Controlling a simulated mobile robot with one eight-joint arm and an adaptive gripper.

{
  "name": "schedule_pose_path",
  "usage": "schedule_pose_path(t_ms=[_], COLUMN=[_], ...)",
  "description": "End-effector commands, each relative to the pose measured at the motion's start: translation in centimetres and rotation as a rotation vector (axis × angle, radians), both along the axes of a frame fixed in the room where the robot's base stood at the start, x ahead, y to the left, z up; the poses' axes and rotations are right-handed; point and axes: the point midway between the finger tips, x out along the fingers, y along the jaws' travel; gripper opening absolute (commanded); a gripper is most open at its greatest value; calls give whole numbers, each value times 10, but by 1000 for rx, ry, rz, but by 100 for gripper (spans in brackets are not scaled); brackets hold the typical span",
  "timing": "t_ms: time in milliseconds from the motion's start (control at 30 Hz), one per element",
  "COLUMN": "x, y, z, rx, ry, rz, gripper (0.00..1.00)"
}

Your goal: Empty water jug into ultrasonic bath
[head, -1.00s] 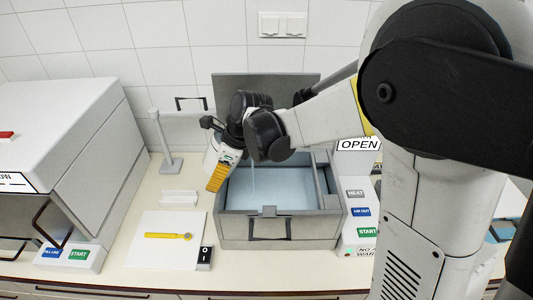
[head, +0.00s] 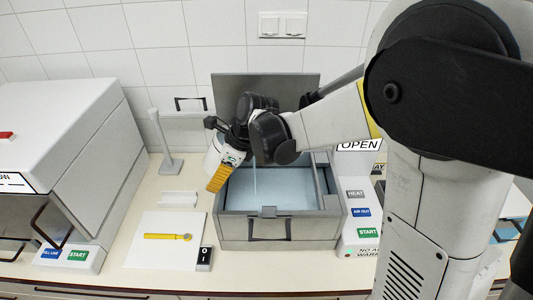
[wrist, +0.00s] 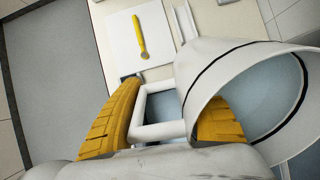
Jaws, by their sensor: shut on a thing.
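My gripper (head: 217,178) is shut on the handle of the white water jug (head: 213,154), with its yellow finger pads around the handle in the wrist view. The jug (wrist: 222,66) is tilted, with a dark line around its body. In the head view it is mostly hidden behind my gripper. A thin pale stream (head: 255,180) falls into the ultrasonic bath (head: 232,231), beside my wrist. The bath is a grey open tank with bluish liquid inside. Its grey lid (head: 290,88) stands raised at the back. How much water is left in the jug is unclear.
A control panel (head: 359,225) with coloured buttons stands right of the bath. At left are a white mat (head: 140,253) with a yellow tool (head: 167,236), a black-and-white switch (head: 204,259), a white stand (head: 163,145) and a large white machine (head: 65,130).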

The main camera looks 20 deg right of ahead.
Motion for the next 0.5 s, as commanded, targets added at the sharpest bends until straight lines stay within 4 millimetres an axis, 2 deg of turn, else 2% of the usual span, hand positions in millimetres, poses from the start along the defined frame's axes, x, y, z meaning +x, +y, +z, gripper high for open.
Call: schedule_pose_path(t_ms=[500], x=[0], y=[-1], z=[3], rx=[30], ry=[-12], rz=[-1], gripper=[3])
